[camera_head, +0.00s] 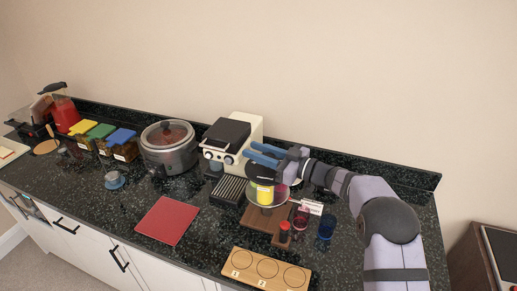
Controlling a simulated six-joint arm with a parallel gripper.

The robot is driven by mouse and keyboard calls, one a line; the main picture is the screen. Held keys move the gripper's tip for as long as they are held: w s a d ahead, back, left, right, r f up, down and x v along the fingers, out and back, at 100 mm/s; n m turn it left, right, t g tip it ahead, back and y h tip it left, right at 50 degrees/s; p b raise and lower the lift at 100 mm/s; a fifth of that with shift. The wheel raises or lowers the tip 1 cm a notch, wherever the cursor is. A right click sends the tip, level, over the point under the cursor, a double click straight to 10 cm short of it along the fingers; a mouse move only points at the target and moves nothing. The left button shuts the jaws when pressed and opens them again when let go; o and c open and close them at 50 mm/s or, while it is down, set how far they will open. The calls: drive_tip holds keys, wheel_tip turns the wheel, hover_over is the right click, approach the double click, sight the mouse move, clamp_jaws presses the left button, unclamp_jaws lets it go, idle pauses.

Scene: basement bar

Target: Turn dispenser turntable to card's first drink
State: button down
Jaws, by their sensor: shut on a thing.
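The dispenser (264,196), with a yellow section and a clear part around it, stands on a brown wooden base right of centre. My gripper (256,155) has blue fingers and reaches in from the right at the dispenser's top. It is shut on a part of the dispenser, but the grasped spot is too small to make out. My arm and fingers hide some of the dispenser's top and back.
A red cup (301,217), a blue cup (326,227) and a small red-topped bottle (284,231) stand close right. A numbered wooden board (265,268) lies in front. A cream machine (232,138) is behind, a pot (169,148) and red mat (167,220) left.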

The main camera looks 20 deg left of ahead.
drive_tip(key=shift+s+n+g+b, duration=0.2)
drive_tip(key=shift+n+g, duration=0.35)
drive_tip(key=shift+g, duration=0.35)
drive_tip(key=shift+s+n+g+b, duration=0.15)
drive_tip(key=shift+n+g, duration=0.4)
drive_tip(key=shift+g, duration=0.35)
drive_tip(key=shift+s+g, duration=0.1)
drive_tip(key=shift+g, duration=0.2)
drive_tip(key=shift+s+r+n+g+b, duration=0.1)
drive_tip(key=shift+n+g+b, duration=0.1)
drive_tip(key=shift+n+g, duration=0.25)
drive_tip(key=shift+s+n+g+b, duration=0.1)
drive_tip(key=shift+n+g+b, duration=0.05)
drive_tip(key=shift+n+g, duration=0.25)
drive_tip(key=c, duration=1.4)
unclamp_jaws()
